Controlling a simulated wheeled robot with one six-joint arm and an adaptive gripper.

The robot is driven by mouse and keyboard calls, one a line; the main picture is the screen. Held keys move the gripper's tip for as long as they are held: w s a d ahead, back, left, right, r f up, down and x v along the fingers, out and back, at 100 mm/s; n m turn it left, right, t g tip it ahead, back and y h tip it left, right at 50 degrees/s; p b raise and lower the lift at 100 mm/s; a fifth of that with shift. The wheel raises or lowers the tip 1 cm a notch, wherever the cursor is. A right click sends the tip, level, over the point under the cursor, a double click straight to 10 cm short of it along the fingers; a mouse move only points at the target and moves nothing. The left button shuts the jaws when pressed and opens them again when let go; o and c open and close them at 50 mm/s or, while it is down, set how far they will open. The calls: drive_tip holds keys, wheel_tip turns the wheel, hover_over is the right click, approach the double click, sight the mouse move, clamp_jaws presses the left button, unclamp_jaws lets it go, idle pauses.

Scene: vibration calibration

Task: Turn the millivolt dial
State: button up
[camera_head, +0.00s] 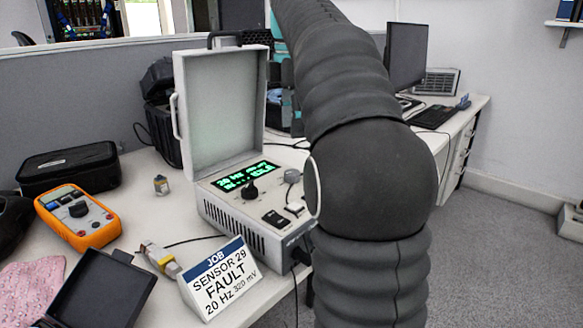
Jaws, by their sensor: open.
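The calibrator (247,222) is an open light-grey case on the desk, its lid (215,108) standing upright at the back. Its green display (247,175) shows "20 Hz" on the top line; the rest is too small to read surely. A black dial (249,191) sits just below the display, and a grey knob (292,176) is to its right. I cannot read which one is the millivolt dial. A job card (221,279) in front reads "SENSOR 29 FAULT 20 Hz 320 mV". My dark ribbed arm crosses in front of the calibrator's right side. My gripper is not in view.
An orange multimeter (78,214), a black pouch (68,168), an open black case (103,290) and a pink cloth (30,292) lie on the left of the desk. A small sensor (161,184) and a connector with cable (158,259) lie near the calibrator.

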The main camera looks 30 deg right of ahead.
sight(292, 172)
wheel_tip(292, 172, down, 10)
drive_tip(key=shift+f+b, duration=0.15)
drive_tip(key=shift+b, duration=1)
drive_tip(key=shift+c, duration=0.3)
drive_tip(key=c, duration=1.1)
